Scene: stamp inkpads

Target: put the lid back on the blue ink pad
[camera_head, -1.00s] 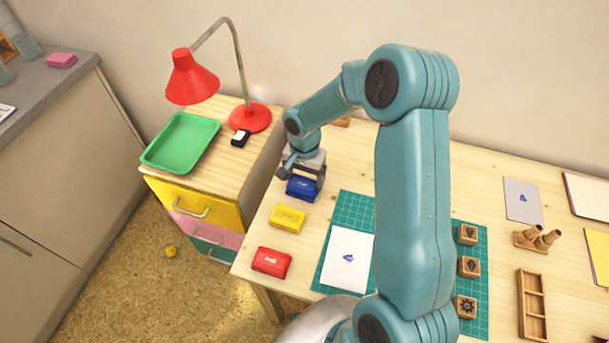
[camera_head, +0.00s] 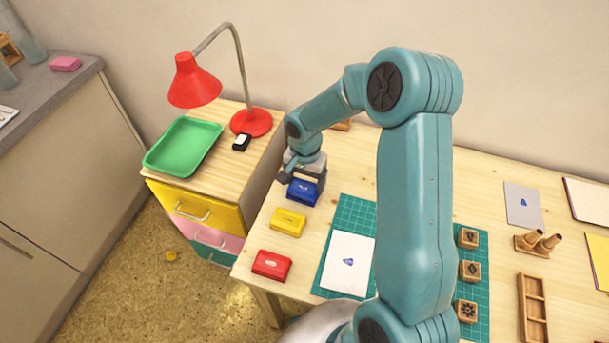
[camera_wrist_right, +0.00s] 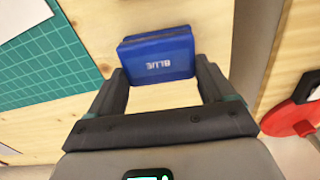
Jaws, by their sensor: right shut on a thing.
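The blue lid (camera_head: 303,190), marked BLUE in the right wrist view (camera_wrist_right: 158,55), is at the left back of the wooden table, behind the yellow ink pad. My right gripper (camera_head: 305,179) reaches down over it and is shut on it, with one finger at each side. Both fingers also show in the right wrist view (camera_wrist_right: 158,72). The base of the blue ink pad cannot be told apart from the lid, so I cannot tell whether the lid is seated on it or just above it. My left gripper is out of view.
The yellow ink pad (camera_head: 288,222) and red ink pad (camera_head: 271,265) stand in front. A green mat (camera_head: 355,211) with a printed sheet (camera_head: 347,263) lies to the right. The drawer cabinet on the left bears a red lamp (camera_head: 251,122) and green tray (camera_head: 181,147).

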